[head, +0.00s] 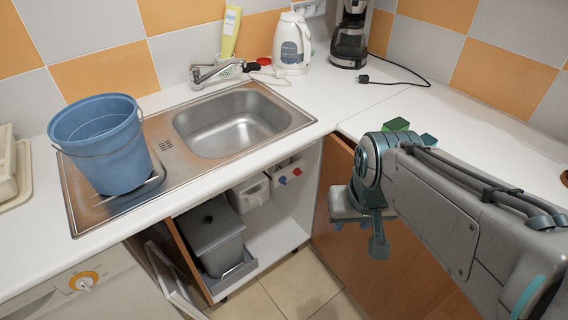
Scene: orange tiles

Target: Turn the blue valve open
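The blue valve (297,171) is a small blue knob on a white fitting inside the open cabinet under the sink.
A grey bin (216,240) and a white container (252,190) stand in the cabinet, left of the valves. A cabinet door (165,262) stands open at left. A blue bucket (103,145) stands on the drainboard beside the sink (232,122). A wooden cabinet front (335,245) lies behind my gripper.

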